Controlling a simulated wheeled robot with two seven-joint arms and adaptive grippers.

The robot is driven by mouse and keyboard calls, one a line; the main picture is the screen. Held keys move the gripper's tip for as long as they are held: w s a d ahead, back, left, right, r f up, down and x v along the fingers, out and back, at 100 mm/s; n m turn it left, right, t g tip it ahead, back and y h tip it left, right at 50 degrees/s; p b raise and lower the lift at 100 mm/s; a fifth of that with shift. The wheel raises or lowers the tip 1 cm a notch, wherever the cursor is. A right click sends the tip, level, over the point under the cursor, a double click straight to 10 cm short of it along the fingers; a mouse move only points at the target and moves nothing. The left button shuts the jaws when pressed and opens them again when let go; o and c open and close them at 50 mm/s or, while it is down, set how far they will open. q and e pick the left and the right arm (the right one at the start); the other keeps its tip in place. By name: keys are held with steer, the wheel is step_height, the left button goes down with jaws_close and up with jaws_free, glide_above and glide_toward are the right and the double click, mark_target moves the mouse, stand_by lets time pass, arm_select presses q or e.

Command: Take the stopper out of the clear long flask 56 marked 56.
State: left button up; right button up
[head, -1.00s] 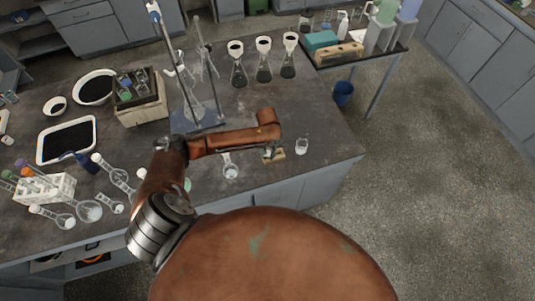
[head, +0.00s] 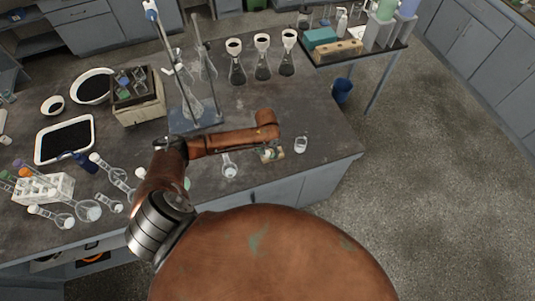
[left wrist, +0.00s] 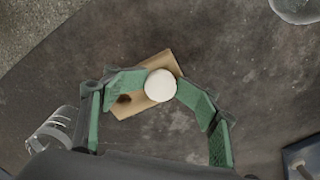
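In the left wrist view, a round white stopper (left wrist: 160,85) shows from above between the green-padded fingertips of my left gripper (left wrist: 161,84). The fingertips meet it on both sides, and the gripper looks shut on it. Whatever is straight below the stopper is hidden by it. In the head view, my left gripper (head: 269,151) is small and partly hidden by my arm, over a small light-brown block (left wrist: 125,105) on the table. No number 56 is readable, so I cannot tell which flask is marked so. My right gripper is out of view.
A small glass beaker (head: 301,145) stands right of the block. A round flask with white contents (head: 230,170) stands to its left. Several stoppered flasks and a white tube rack (head: 50,190) fill the table's left. A blue-based stand (head: 197,121) is behind my arm.

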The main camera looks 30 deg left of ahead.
arm_select(q)
steer(key=shift+s+a+f, duration=0.1)
steer(key=shift+r, duration=0.45)
step_height(320, 180, up, 11)
steer(key=shift+r, duration=0.15)
